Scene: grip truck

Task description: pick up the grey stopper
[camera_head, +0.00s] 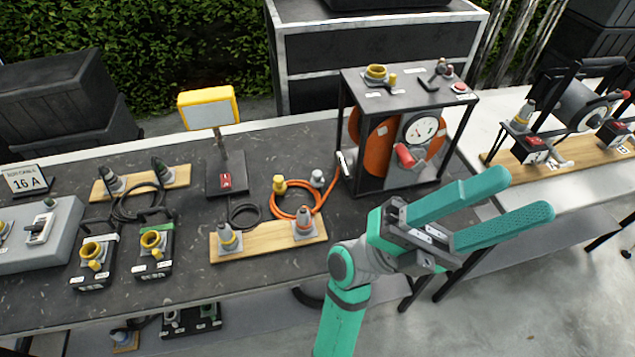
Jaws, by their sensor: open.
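A small grey piece (317,178), which looks like the grey stopper, stands on the dark bench top (345,235) beside the frame with the gauge. It is at the right edge of a coiled orange cable (290,212). A similar yellow piece (279,185) stands to its left. My gripper (530,194) is open and empty, with its two teal fingers pointing right. It is in front of the bench's right part, well to the right of the grey piece and apart from it.
A black frame (345,130) holding an orange reel and a gauge (421,128) rises just right of the grey piece. A wooden board (268,241) with two plugs lies in front. A yellow-framed display (208,108) stands to the left. Bare bench lies around x-middle, front.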

